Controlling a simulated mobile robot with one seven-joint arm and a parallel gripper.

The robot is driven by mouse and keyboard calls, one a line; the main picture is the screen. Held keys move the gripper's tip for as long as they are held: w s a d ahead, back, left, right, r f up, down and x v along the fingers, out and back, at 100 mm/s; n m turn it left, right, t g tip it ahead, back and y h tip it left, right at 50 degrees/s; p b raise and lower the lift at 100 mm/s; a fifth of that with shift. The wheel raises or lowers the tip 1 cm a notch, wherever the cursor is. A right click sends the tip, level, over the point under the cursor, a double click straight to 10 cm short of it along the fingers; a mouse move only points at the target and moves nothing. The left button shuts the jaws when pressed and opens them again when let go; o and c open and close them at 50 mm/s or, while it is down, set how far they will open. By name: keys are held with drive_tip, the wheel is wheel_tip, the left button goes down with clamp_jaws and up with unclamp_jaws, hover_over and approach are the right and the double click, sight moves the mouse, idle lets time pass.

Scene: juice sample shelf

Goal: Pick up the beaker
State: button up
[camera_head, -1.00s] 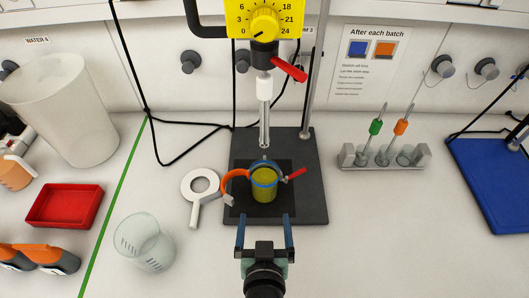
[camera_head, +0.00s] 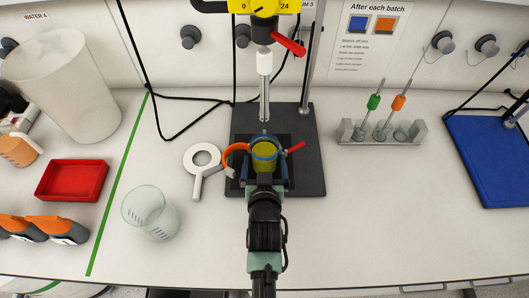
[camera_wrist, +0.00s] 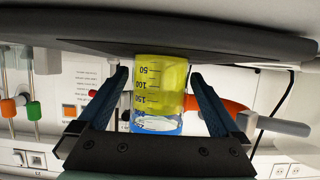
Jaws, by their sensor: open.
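The beaker (camera_head: 263,156) holds yellow-green liquid and has a blue band near its rim. It stands on the dark plate of the stirrer stand, below the stirring shaft (camera_head: 264,98). My gripper (camera_head: 266,178) is open, close in front of the beaker at its near side. In the wrist view, which is turned upside down, the beaker (camera_wrist: 158,88) shows between the two spread fingers (camera_wrist: 158,76), with a gap on each side. An orange clamp (camera_head: 235,154) with a red handle (camera_head: 295,147) sits around or beside the beaker; I cannot tell if it is closed.
An empty glass beaker (camera_head: 150,212) and a white ring with a handle (camera_head: 202,163) stand left. A red tray (camera_head: 72,181) and large pitcher (camera_head: 65,85) lie beyond the green line. A rack (camera_head: 381,131) and blue base (camera_head: 492,155) are right. The right front bench is clear.

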drive_tip(key=shift+x, duration=0.95)
drive_tip(key=c, duration=1.5)
drive_tip(key=shift+s, duration=0.1)
drive_tip(key=shift+s+r, duration=0.85)
drive_tip(key=shift+s, duration=0.1)
drive_tip(key=r+v, duration=0.1)
drive_tip(key=v, duration=1.2)
drive_tip(key=shift+r+b, duration=0.15)
drive_tip(key=shift+b, duration=0.15)
drive_tip(key=o, duration=1.1)
clamp_jaws()
